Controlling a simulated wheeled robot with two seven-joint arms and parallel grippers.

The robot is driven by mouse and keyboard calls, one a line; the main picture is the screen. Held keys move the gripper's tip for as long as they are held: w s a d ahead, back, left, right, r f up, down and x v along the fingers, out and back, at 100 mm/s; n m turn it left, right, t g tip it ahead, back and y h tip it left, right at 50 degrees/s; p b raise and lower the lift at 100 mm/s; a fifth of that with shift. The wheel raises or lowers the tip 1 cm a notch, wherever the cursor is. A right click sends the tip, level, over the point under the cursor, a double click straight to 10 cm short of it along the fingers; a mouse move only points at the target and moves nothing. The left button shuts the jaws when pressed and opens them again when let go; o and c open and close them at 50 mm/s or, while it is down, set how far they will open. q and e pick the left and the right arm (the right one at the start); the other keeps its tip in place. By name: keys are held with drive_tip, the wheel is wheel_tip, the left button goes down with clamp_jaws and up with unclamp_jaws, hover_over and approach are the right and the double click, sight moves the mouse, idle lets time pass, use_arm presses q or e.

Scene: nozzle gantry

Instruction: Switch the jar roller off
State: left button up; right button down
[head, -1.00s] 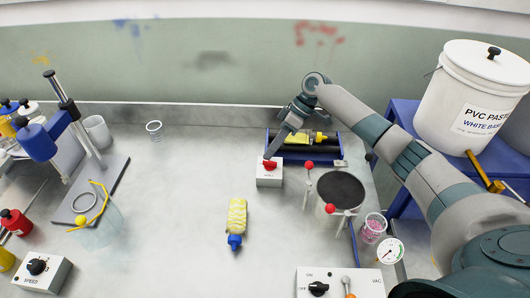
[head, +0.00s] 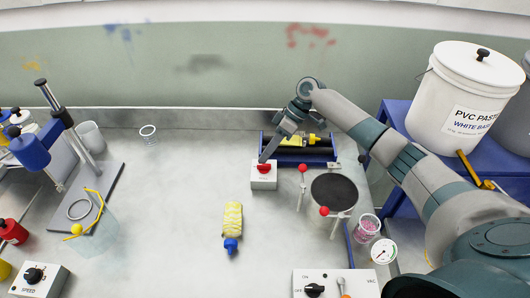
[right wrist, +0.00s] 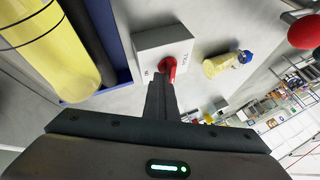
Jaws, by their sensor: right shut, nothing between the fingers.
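The jar roller (head: 283,160) is a blue frame with dark rollers and a yellow jar (head: 314,140) on it, at the back of the bench. In front of it stands a white switch box (head: 263,182) with a red knob (head: 264,169) on top. My right gripper (head: 262,159) is shut and empty, its tips at the knob. In the right wrist view the shut fingers (right wrist: 161,82) reach to the red knob (right wrist: 168,68) and partly cover it; I cannot tell whether they touch it. My left gripper is not in view.
A yellow bottle with a blue cap (head: 232,222) lies mid-bench. Right of the box are red-balled posts and a dark-topped round pot (head: 334,190). A VAC control box (head: 330,284) is at the front.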

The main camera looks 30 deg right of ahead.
drive_tip(key=shift+s+f, duration=0.35)
drive_tip(key=shift+s, duration=0.1)
drive_tip(key=shift+w+d+r, duration=0.15)
drive_tip(key=shift+d+r, duration=0.1)
drive_tip(key=shift+r, duration=0.05)
drive_tip(key=b+v, duration=0.5)
drive_tip(key=v, duration=1.2)
drive_tip(key=shift+w+r, duration=0.2)
drive_tip(key=shift+w, duration=0.1)
